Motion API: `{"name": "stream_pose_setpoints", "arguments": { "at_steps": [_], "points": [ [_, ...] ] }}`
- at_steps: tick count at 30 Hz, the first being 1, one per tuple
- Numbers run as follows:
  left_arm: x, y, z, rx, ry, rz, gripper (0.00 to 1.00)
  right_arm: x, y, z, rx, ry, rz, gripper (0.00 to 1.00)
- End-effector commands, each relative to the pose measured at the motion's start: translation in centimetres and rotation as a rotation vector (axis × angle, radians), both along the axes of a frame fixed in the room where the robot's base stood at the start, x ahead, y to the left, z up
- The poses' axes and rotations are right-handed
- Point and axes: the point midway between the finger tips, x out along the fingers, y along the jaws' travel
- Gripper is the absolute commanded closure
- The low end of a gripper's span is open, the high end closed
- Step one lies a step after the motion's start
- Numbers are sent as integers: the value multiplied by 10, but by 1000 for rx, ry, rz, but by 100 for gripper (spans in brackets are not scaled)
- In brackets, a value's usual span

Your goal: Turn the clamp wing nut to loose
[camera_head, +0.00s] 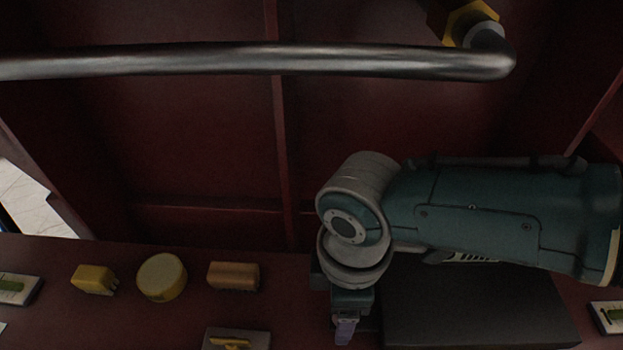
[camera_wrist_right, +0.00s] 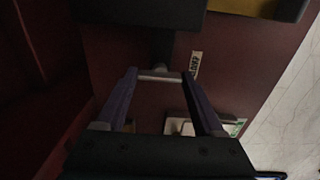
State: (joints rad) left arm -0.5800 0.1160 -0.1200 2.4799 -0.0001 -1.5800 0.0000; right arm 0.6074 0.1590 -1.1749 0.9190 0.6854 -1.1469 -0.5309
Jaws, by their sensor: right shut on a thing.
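In the right wrist view, the clamp wing nut appears as a small grey bar (camera_wrist_right: 160,76) on a dark stem. My right gripper (camera_wrist_right: 160,72) has its two purple fingers on either side of the bar, shut on it. A small white label (camera_wrist_right: 195,64) with dark letters sits just right of the stem; its word is hard to read. In the head view my right gripper (camera_head: 345,330) points down at the bottom edge, beside a dark box, and its fingertips and the wing nut are hidden there. My left gripper is in neither view.
A dark box (camera_head: 470,310) lies under my right arm. Left of it are a tan block (camera_head: 233,276), a round yellow piece (camera_head: 161,277), a yellow block (camera_head: 93,279) and a plate with a yellow part (camera_head: 236,341). A metal pipe (camera_head: 250,59) crosses above.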

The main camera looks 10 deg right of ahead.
Motion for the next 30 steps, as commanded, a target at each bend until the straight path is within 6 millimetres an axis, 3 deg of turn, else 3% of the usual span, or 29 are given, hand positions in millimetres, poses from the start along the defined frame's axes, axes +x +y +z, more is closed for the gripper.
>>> {"name": "stream_pose_setpoints", "arguments": {
  "at_steps": [4,5,12,22,30],
  "points": [
    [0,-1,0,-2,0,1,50,1,1,1,3,-2,0,86],
    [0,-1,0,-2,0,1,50,1,1,1,3,-2,0,27],
    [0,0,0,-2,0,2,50,0,1,0,2,-2,-1,0],
    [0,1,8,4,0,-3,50,0,0,9,2,-1,-1,0],
    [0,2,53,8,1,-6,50,0,1,60,2,-2,0,0]
  ]
}}
